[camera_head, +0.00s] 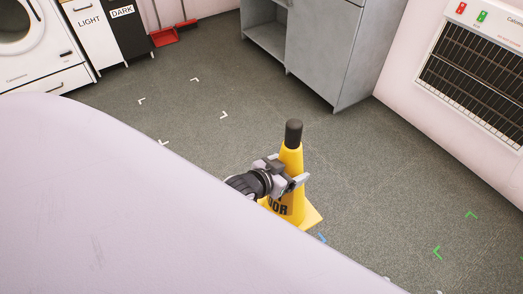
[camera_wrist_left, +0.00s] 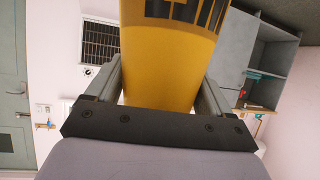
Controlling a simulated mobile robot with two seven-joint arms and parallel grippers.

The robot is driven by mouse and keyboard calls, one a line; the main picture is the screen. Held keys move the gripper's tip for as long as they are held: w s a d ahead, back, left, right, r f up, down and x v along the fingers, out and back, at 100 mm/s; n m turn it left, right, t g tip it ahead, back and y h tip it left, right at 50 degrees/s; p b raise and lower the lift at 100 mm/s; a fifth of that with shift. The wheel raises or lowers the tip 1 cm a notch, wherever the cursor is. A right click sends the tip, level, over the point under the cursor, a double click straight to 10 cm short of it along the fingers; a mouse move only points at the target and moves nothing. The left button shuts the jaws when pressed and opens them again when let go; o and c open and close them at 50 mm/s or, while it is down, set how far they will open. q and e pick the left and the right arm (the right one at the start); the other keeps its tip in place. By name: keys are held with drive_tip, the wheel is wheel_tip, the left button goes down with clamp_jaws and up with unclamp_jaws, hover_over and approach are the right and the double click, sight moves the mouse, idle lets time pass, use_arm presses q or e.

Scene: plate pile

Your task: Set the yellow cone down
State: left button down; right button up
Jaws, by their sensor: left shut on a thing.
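The yellow cone (camera_head: 291,159) with a black top stands upright on or just above the grey floor; I cannot tell whether its base touches. Dark lettering shows on its side, and part of its square base is hidden. My left gripper (camera_head: 285,178) is shut on the cone at mid-height. In the left wrist view, the cone's yellow body (camera_wrist_left: 165,75) fills the space between the two fingers of my left gripper (camera_wrist_left: 160,90). My right gripper is in neither view.
White corner marks (camera_head: 224,115) outline a square on open floor at left. Green corner marks (camera_head: 437,252) lie at right, and a blue mark (camera_head: 322,238) is by the cone's base. A grey cabinet (camera_head: 320,50) stands behind. A washing machine (camera_head: 35,45), bins and red dustpans are at upper left.

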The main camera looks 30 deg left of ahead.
use_arm(q)
drive_tip(key=a+f+b, duration=0.1)
drive_tip(key=f+b, duration=0.3)
drive_tip(key=f, duration=0.4)
drive_tip(key=w+a+f+b, duration=0.1)
drive_tip(key=f+b, duration=0.3)
drive_tip(key=f, duration=0.4)
drive_tip(key=w+f+b, duration=0.1)
drive_tip(key=f+b, duration=0.4)
drive_tip(key=f, duration=0.3)
drive_tip(key=shift+a+f, duration=0.15)
drive_tip(key=shift+a, duration=0.25)
drive_tip(key=shift+f+b, duration=0.4)
drive_tip(key=shift+f, duration=0.2)
wheel_tip(320, 180, down, 4)
drive_tip(key=b, duration=0.2)
drive_tip(key=shift+b, duration=0.3)
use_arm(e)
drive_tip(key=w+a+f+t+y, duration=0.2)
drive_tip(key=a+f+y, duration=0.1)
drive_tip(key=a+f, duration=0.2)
use_arm(q)
unclamp_jaws()
drive_tip(key=shift+s+f, duration=0.1)
drive_tip(key=shift+s+a, duration=0.1)
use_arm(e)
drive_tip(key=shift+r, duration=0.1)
